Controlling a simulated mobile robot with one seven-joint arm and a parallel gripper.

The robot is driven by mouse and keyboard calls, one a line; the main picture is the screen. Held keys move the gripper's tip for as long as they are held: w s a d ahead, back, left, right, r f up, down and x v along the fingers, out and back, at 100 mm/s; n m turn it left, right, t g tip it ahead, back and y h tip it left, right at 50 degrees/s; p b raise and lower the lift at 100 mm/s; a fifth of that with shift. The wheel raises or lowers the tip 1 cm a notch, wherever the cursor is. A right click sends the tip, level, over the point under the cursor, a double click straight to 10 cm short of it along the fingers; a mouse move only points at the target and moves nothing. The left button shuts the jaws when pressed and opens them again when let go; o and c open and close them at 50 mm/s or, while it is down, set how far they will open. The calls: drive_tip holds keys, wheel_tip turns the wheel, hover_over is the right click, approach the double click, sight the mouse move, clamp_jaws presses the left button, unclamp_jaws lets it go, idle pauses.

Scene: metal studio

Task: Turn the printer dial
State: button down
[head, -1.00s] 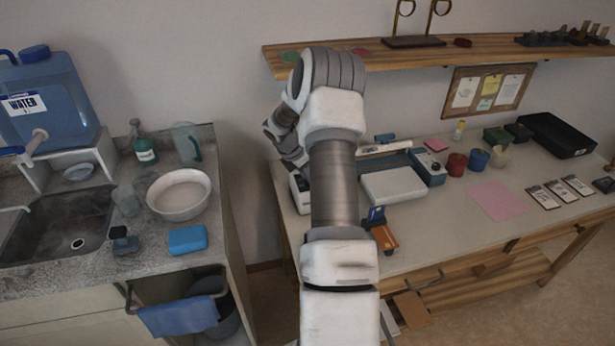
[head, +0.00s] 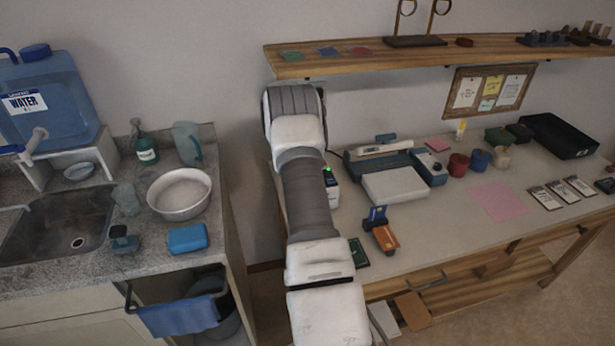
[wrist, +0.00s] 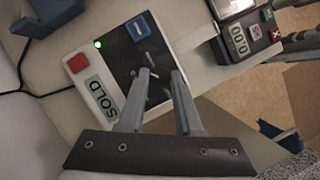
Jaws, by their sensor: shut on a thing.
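In the head view, only the printer's right side (head: 331,186) shows past my arm; the dial and gripper are hidden.
A device with a 0.00 display (wrist: 238,38) stands near the printer in the wrist view. In the head view, a white-topped machine (head: 394,184) and a blue and orange holder (head: 381,232) are to the right. The shelf (head: 420,53) overhangs the bench.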

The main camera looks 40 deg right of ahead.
drive_tip(key=m+y, duration=0.1)
drive_tip(key=m, duration=0.3)
drive_tip(key=shift+d+f+m+y+b, duration=0.1)
drive_tip(key=shift+d+m+y+b, duration=0.05)
drive_tip(key=shift+m+y+b, duration=0.2)
drive_tip(key=shift+m+y, duration=0.65)
drive_tip(key=shift+m, duration=0.9)
drive_tip(key=c, duration=0.6)
unclamp_jaws()
drive_tip(key=shift+g, duration=0.3)
